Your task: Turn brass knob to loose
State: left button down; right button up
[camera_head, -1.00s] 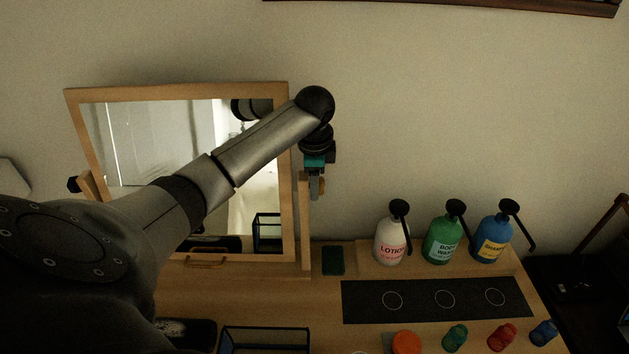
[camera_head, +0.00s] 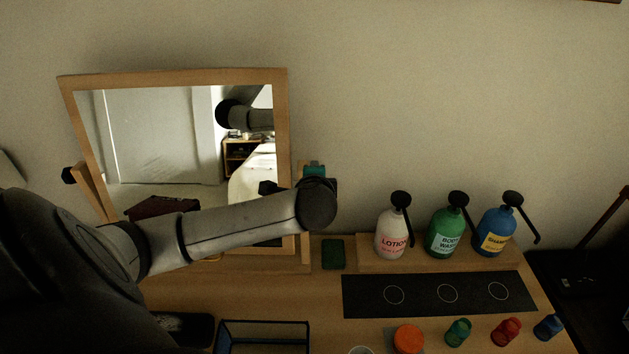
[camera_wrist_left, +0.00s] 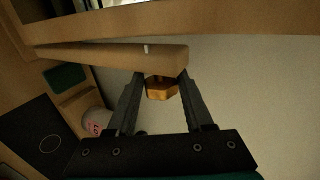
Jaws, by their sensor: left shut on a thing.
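The brass knob (camera_wrist_left: 162,90) shows in the left wrist view at the side of the mirror's wooden post (camera_wrist_left: 110,57). My left gripper (camera_wrist_left: 163,84) is shut on it, one finger on each side. In the head view my wrist covers the knob and the fingers; only a teal part of my left gripper shows above the wrist. The wood-framed mirror (camera_head: 175,76) stands tilted between its posts, with a dark knob (camera_head: 69,175) on its left side. My right gripper is in neither view.
Lotion (camera_head: 391,236), body wash (camera_head: 443,238) and shampoo (camera_head: 494,235) pump bottles stand on a wooden ledge right of the mirror. A dark green block (camera_head: 333,254) lies beside the right post.

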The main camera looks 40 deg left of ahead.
pick_arm(q)
jog(key=shift+f+t+y+b, duration=0.2)
jog(key=shift+t+y+b, duration=0.75)
jog(key=shift+b, duration=1.35)
jog(key=shift+f+t+y+b, duration=0.25)
jog(key=shift+t+y+b, duration=0.65)
jog(key=shift+b, duration=1.4)
jog(key=shift+f+t+y+b, duration=0.2)
jog(key=shift+t+y+b, duration=0.7)
jog(key=shift+b, duration=1.4)
jog(key=shift+t+h, duration=0.25)
jog(key=shift+c, duration=1.5)
grip_release()
jog(key=shift+r, duration=0.1)
jog(key=shift+s+d, duration=0.1)
jog(key=shift+s, duration=0.05)
jog(key=b+v, duration=0.2)
jog(key=v, duration=1.3)
